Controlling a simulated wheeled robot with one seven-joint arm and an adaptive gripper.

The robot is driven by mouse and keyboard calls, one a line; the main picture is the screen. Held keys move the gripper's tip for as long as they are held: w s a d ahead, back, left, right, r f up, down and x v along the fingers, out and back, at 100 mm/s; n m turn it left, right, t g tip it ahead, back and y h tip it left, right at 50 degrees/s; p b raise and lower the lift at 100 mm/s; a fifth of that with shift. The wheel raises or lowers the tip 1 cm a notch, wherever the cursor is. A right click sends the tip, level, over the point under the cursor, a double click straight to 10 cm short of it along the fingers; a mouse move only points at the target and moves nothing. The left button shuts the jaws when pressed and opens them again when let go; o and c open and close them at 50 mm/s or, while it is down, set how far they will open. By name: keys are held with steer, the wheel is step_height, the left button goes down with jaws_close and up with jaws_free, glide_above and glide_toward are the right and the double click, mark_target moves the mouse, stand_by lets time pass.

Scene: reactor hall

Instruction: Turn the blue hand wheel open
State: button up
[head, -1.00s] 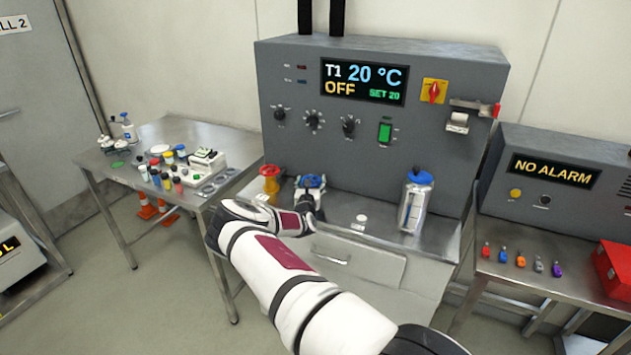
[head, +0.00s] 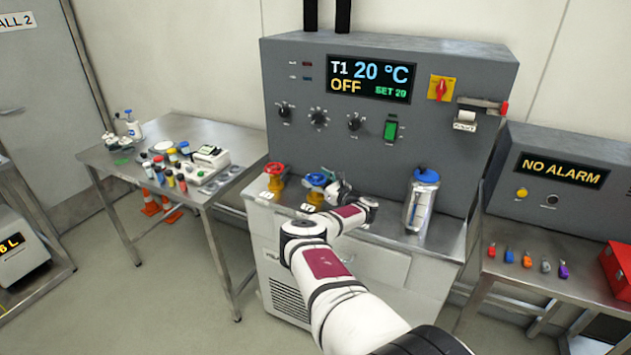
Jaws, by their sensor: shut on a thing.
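The blue hand wheel (head: 316,179) sits on a brass-coloured valve body on the steel ledge of the grey machine. My gripper (head: 331,187) comes in from the right and is shut on the right side of the wheel's rim. The fingertips are small in this view, and the right edge of the wheel is partly hidden by them. A red hand wheel (head: 274,169) on a similar yellow valve stands just to the left, apart from my gripper.
A silver flask with a blue lid (head: 423,198) stands on the ledge right of my arm. The machine's panel (head: 340,119), with knobs and a display reading "20 °C OFF", rises behind. A side table (head: 127,170) holds several small containers at the left.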

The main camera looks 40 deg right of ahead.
steer(key=shift+w+r+n+y, duration=0.1)
steer(key=shift+r+n+y, duration=0.1)
steer(key=shift+n+y, duration=0.45)
steer(key=o, duration=1.1)
steer(key=shift+o, duration=0.2)
steer(key=shift+f, duration=0.1)
steer(key=shift+s, duration=0.25)
steer(key=s, duration=0.7)
steer(key=s+d, duration=0.1)
steer(key=s, duration=0.3)
steer(key=shift+s, duration=0.3)
